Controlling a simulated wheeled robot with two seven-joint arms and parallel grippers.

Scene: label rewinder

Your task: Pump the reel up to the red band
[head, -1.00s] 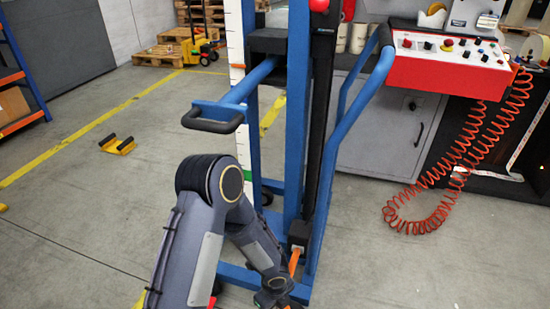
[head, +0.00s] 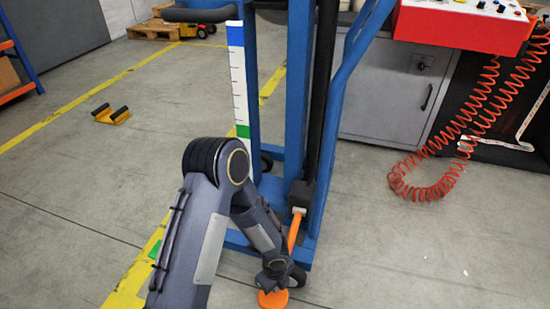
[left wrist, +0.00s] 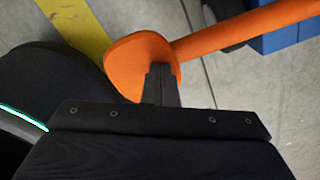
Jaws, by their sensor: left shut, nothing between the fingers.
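The blue lifter's mast (head: 298,100) stands in the middle of the head view. Its white scale (head: 239,85) shows a blue band above and a green band below; no red band shows. The black handle (head: 200,14) of the reel carriage is at the top edge; no reel is in view. An orange pump lever (head: 293,230) slopes down from the mast's foot to a round pad (head: 272,299). My left gripper (head: 277,282) is at the pad. In the left wrist view its shut fingers (left wrist: 160,85) lie over the orange pad (left wrist: 130,62), apparently touching it. My right gripper is not in view.
A red control box (head: 462,25) and coiled red cable (head: 430,180) are at the right, by a grey cabinet (head: 390,90). The floor at front right is clear.

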